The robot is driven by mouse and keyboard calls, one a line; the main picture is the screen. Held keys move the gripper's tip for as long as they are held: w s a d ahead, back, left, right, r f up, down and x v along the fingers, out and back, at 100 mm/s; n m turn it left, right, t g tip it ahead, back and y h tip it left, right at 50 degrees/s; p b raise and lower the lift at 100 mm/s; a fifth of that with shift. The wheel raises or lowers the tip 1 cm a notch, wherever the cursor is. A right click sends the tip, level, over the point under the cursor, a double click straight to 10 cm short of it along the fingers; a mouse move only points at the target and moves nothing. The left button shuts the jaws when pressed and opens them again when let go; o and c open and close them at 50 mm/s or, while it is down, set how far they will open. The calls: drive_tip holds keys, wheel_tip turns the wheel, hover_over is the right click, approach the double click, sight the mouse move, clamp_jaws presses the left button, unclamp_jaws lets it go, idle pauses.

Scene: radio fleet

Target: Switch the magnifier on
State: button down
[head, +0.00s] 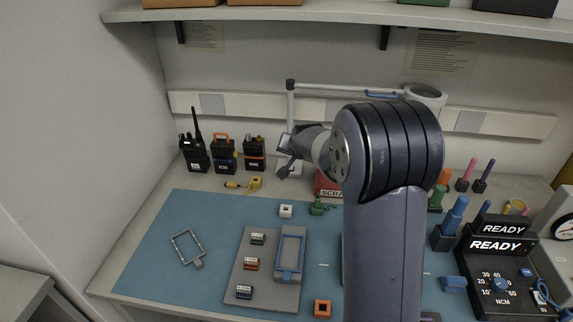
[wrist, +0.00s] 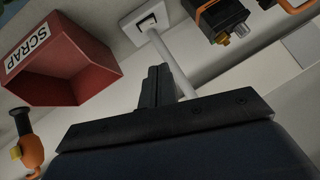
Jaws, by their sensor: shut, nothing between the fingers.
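The magnifier has a white upright post (head: 291,106) at the back of the bench, a long white arm and a round lens head (head: 425,95) at the right. In the wrist view, its square white base (wrist: 140,33) carries a dark-framed rocker switch (wrist: 147,22). The post (wrist: 174,66) rises from the base and passes right beside my fingers. My gripper (head: 283,156) is shut and empty near the post; it also shows in the wrist view (wrist: 157,72), with its tips pointing toward the base and apart from the switch. I cannot tell the switch's position.
A red SCRAP bin (wrist: 70,62) stands left of the base in the wrist view. Several radios (head: 224,154) stand left of the post. A blue mat (head: 150,235) holds a grey fixture plate (head: 262,290). A shelf (head: 330,12) hangs above.

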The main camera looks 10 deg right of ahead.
drive_tip(key=p+x, duration=0.1)
drive_tip(key=x, duration=0.8)
drive_tip(key=shift+f, duration=0.15)
drive_tip(key=shift+a+f+p, duration=0.15)
drive_tip(key=shift+a+f, duration=0.1)
drive_tip(key=shift+f, duration=0.35)
drive_tip(key=shift+a+f+p, duration=0.15)
drive_tip(key=shift+a+f, duration=0.05)
drive_tip(key=shift+f, duration=0.4)
drive_tip(key=shift+w+a+f, duration=0.1)
drive_tip(key=shift+a+f, duration=0.05)
drive_tip(key=shift+f, duration=0.4)
drive_tip(key=f+b, duration=0.1)
drive_tip(key=b, duration=0.2)
drive_tip(key=shift+a+f, duration=0.1)
drive_tip(key=shift+a, duration=0.1)
drive_tip(key=shift+r, duration=0.35)
drive_tip(key=shift+s+d+p, duration=0.25)
drive_tip(key=shift+d+p, duration=0.5)
drive_tip(key=shift+p, duration=0.35)
